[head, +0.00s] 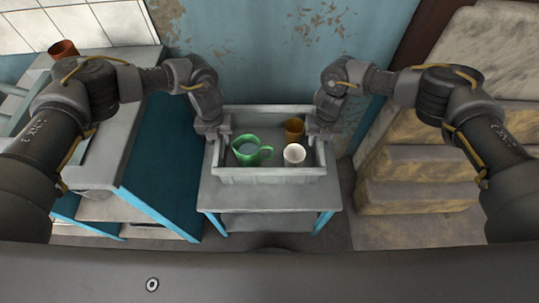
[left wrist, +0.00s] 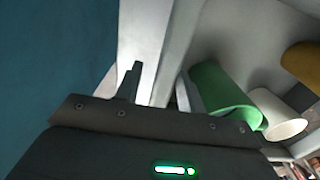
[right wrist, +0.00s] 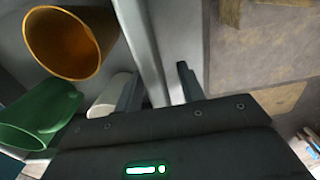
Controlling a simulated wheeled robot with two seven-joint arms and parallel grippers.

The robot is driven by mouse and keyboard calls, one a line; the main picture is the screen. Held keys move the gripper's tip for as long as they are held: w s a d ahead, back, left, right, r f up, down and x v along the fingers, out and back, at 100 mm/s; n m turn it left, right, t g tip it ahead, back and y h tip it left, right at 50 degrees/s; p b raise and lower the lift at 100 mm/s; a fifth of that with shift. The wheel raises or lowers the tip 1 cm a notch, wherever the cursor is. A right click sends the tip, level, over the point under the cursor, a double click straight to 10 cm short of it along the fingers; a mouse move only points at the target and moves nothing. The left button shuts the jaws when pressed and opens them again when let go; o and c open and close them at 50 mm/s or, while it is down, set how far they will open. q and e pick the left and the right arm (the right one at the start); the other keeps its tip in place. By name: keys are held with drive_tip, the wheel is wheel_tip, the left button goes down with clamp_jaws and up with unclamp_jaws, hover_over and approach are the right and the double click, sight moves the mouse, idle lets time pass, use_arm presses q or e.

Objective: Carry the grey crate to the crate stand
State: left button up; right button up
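The grey crate (head: 272,172) is a shallow open box, level, and looks to rest on a grey table (head: 270,195). It holds a green mug (head: 247,157), a white cup (head: 294,155) and an orange-brown cup (head: 294,128). My left gripper (head: 217,134) is at the crate's left end wall; in the left wrist view its fingers (left wrist: 157,90) stand close on either side of that wall. My right gripper (head: 320,134) is at the right end wall; in the right wrist view its fingers (right wrist: 160,88) straddle that wall closely. The fingertips' contact is partly hidden. I cannot tell which thing is the crate stand.
A counter with a dark blue side (head: 155,165) stands left of the table, with a reddish-brown pot (head: 63,49) at its back. Pale stepped blocks (head: 415,195) rise on the right. A worn blue wall (head: 270,55) is close behind. Some floor (head: 330,235) shows in front.

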use_arm(q)
drive_tip(key=shift+d, duration=0.1)
drive_tip(key=shift+r, duration=0.55)
use_arm(e)
drive_tip(key=shift+a, duration=0.1)
use_arm(q)
wheel_tip(320, 180, up, 11)
use_arm(e)
wheel_tip(320, 180, up, 12)
idle(0.4)
idle(0.4)
